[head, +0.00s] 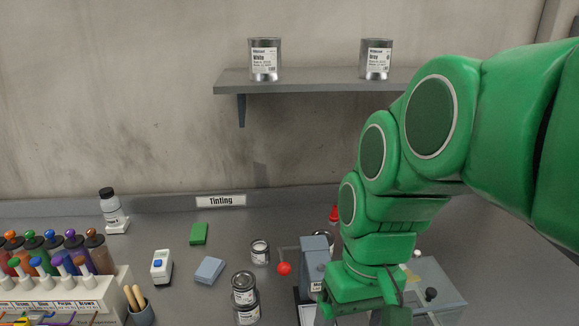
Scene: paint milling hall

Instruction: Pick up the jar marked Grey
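The jar marked Grey (376,60) is a silver metal can with a white label. It stands upright on the right part of the wall shelf (300,87). A similar can marked White (265,61) stands to its left, well apart from it. My green arm reaches in from the right, in front of the shelf's right end. My gripper (372,312) points down over the bench at the bottom edge of the picture, far below the Grey jar and not touching it. Its fingertips are cut off or hidden, so I cannot see whether it is open.
The bench holds stacked cans (244,288), a small open can (260,252), a grey device (314,262) with a red ball, a white bottle (111,209) and a rack of coloured bottles (65,292). A clear box (440,285) stands at right. The shelf between the two cans is free.

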